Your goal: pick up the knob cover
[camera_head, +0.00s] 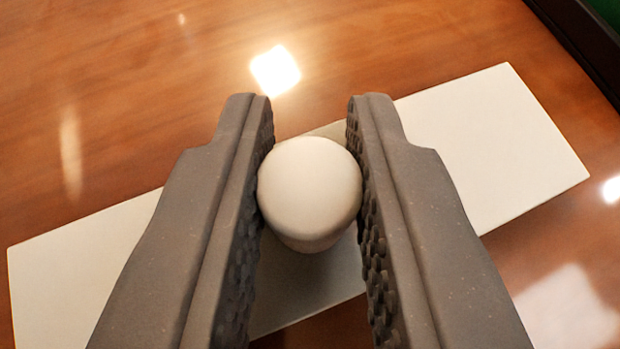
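The knob cover (310,188) is a white, rounded cap with a narrower lower part, seen from above in the head camera view. My gripper (310,105) has one dark grey finger on each side of it. The textured inner pads appear to touch the cover on its left and right, so the gripper looks shut on it. The fingertips reach past the cover. Its underside is hidden, and I cannot tell whether it rests on the white plate (490,140) beneath or is held just above it.
The long white plate lies at a slant on a glossy brown wooden surface (130,90) with bright reflections. A dark raised edge (585,45) runs along the top right corner, with green beyond it. The wood at upper left is clear.

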